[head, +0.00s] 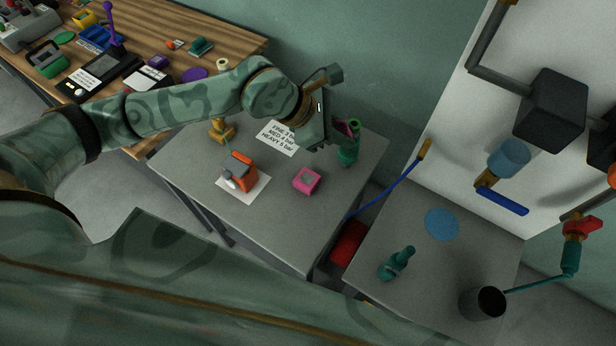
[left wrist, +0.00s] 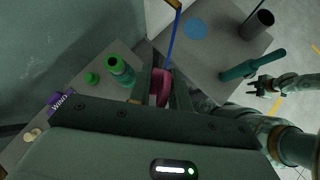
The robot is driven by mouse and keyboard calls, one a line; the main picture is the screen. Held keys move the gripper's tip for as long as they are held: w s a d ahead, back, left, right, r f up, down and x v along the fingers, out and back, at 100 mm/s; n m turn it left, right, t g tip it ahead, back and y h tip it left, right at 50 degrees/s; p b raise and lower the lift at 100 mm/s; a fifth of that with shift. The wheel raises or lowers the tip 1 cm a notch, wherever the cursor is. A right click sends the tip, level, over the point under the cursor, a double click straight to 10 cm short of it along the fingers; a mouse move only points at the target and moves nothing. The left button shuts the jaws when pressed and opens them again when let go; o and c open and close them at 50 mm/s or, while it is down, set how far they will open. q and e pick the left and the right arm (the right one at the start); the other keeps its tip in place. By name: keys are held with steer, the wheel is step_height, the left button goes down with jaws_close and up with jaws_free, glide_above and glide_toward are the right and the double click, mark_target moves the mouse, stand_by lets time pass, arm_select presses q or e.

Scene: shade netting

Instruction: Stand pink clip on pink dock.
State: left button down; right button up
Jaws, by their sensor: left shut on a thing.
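My left gripper (head: 338,125) is above the far right part of the middle grey table. It is shut on the pink clip (left wrist: 160,88), which sits between its fingers in the left wrist view. In the head view only a small part of the clip (head: 354,126) shows, above a green bottle. The pink dock (head: 306,180), a small block with a square recess, lies on the table, nearer than the gripper and apart from it. My right gripper (left wrist: 264,88) shows in the left wrist view with its fingers apart and nothing between them.
The green bottle (head: 348,152) stands close below my left gripper. An orange device (head: 240,172) on a white sheet and a brass fitting (head: 221,130) stand left of the dock. A blue rod (head: 390,184) slants up at the table's right edge. The table around the dock is clear.

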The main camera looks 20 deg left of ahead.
arm_select(q)
steer(key=s+a+f+m+g+y, duration=0.1)
steer(key=s+f+g+y, duration=0.15)
steer(key=s, duration=0.45)
steer(key=s+a+f+m+g+y, duration=0.1)
steer(key=s+f, duration=0.2)
steer(key=s, duration=0.3)
steer(key=b, duration=0.3)
glide_above(312, 180)
steer(key=a, duration=0.1)
steer(key=f, duration=0.9)
steer(key=shift+s, duration=0.4)
steer(key=shift+w+a+f, duration=0.1)
steer(key=shift+w+f, duration=0.05)
steer(key=shift+w+a+f, duration=0.1)
steer(key=shift+w+f, duration=0.1)
steer(key=shift+f, duration=1.55)
steer(key=shift+b, duration=0.3)
